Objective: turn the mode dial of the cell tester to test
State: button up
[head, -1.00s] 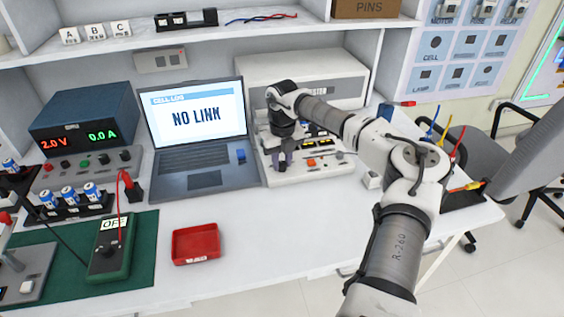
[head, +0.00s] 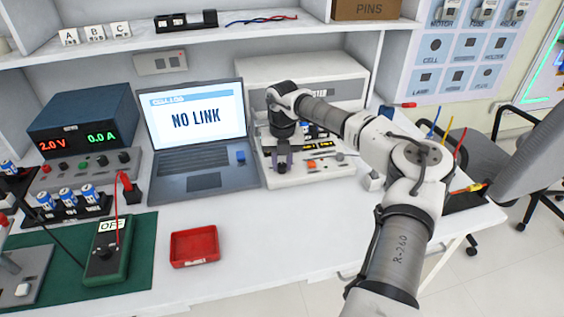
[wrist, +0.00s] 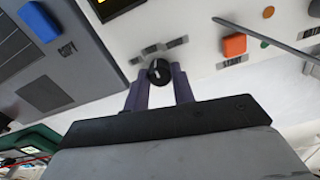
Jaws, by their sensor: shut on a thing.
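The cell tester (head: 325,176) is a white box with a low front panel, right of the laptop. Its mode dial (wrist: 159,71) is a small round black knob with a pale pointer mark. Several small grey labels arc beside the dial in the wrist view, too blurred to read. My gripper (wrist: 159,82) has its purple-grey fingers on both sides of the dial and is shut on it. In the head view my gripper (head: 283,160) points down at the panel's left front, and its fingers mostly hide the dial.
The laptop (head: 190,180) reading "NO LINK" stands close left of my gripper.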

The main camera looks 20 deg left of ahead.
aim_at(282, 164)
jog(key=o, duration=1)
notch_tip(282, 164, up, 14)
jog(key=b, duration=0.1)
jog(key=shift+b, duration=0.35)
